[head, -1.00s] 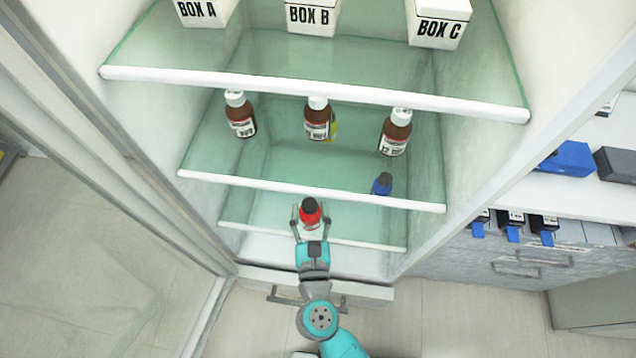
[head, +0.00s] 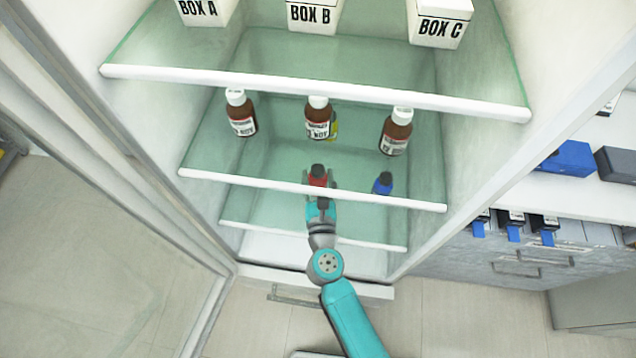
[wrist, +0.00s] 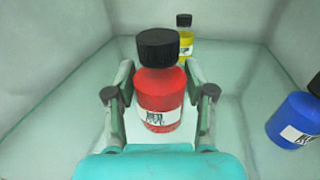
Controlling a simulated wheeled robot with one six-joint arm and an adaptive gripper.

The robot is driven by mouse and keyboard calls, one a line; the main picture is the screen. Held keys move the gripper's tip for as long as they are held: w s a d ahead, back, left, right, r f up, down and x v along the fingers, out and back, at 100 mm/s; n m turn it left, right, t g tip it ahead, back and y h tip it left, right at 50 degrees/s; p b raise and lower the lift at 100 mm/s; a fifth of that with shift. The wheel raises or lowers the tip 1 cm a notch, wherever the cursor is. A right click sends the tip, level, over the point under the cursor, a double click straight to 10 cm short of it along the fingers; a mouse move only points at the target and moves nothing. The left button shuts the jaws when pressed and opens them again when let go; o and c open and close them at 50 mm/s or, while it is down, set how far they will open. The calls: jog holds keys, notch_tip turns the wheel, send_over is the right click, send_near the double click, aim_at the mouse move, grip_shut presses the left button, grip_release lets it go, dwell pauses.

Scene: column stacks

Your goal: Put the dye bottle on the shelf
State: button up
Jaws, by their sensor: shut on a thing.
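The red dye bottle (head: 318,181) with a black cap is between the fingers of my gripper (head: 318,188), inside the cabinet. In the wrist view the red bottle (wrist: 160,95) is upright, its white label facing me, with a finger on each side. My gripper is shut on it. The lower glass shelf (wrist: 85,115) is under and around it; I cannot tell whether the bottle's base touches the glass. A yellow bottle (wrist: 185,45) stands behind it, and a blue bottle (wrist: 295,120) stands to the right, apart from my gripper.
Several brown bottles stand on the glass level above: left (head: 240,115), middle (head: 318,118) and right (head: 396,132). White-edged shelf fronts (head: 310,190) cross above my arm. Boxes A, B and C (head: 440,25) are on top. Glass left of the red bottle is clear.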

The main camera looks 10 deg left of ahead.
notch_tip(320, 180, down, 2)
jog(key=shift+f, duration=0.25)
jog(key=shift+w+f, duration=0.2)
jog(key=shift+f, duration=0.3)
jog(key=shift+f, duration=0.1)
jog(key=o, duration=1.4)
jog(key=shift+s, duration=0.2)
jog(key=s, duration=0.3)
jog(key=s+d, duration=0.1)
jog(key=s, duration=0.3)
jog(key=s+d, duration=0.1)
jog(key=s, duration=0.3)
jog(key=shift+s+d, duration=0.1)
jog(key=shift+s, duration=0.1)
jog(key=shift+d, duration=0.1)
